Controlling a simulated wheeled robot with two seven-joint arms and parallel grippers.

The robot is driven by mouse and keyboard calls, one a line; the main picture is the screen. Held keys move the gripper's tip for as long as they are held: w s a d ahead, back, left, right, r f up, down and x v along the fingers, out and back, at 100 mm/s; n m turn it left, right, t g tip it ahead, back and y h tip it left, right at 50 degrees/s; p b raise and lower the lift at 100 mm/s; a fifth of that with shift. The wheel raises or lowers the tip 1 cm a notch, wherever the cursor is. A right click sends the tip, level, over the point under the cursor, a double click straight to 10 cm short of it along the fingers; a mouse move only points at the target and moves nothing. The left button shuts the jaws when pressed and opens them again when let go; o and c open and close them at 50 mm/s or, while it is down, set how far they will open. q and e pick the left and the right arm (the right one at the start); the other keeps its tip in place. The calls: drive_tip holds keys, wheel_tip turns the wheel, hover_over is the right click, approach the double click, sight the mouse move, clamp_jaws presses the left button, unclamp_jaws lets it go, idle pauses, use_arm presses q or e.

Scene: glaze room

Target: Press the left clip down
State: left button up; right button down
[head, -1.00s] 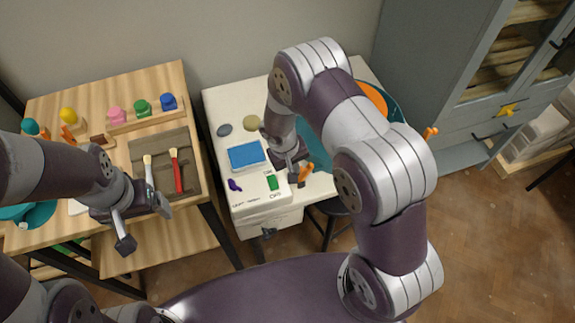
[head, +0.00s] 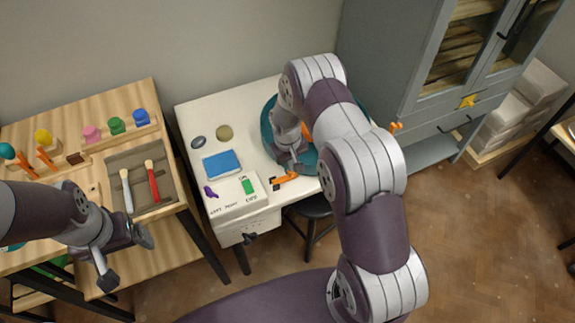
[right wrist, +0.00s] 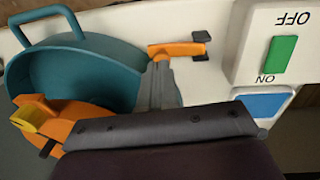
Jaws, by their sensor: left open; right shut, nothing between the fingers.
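The left clip (head: 285,178) is an orange lever with a black catch at the front edge of the teal basin (head: 268,135). Its lever lies nearly flat. It also shows in the right wrist view (right wrist: 177,49), with the black catch at its right end. My right gripper (head: 292,168) is shut and empty, with its fingertips (right wrist: 160,70) right at the lever; I cannot tell whether they touch. Another orange clip (head: 395,127) is at the basin's right side and looks raised. My left gripper (head: 126,260) is open and empty, in front of the wooden table.
The white table holds a control box with a green switch (head: 248,186), a blue pad (head: 222,164) and two small round pieces. The wooden table (head: 90,170) carries brushes and coloured bottles. A grey cabinet stands right.

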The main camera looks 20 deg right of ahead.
drive_tip(key=shift+r, duration=0.15)
drive_tip(key=shift+r+p, duration=0.6)
drive_tip(key=shift+r, duration=0.15)
drive_tip(key=shift+r+p, duration=0.35)
drive_tip(key=d+r, duration=0.7)
drive_tip(key=d, duration=0.2)
drive_tip(key=shift+s+r, duration=0.15)
drive_tip(key=shift+s, duration=0.05)
drive_tip(key=shift+d, duration=0.1)
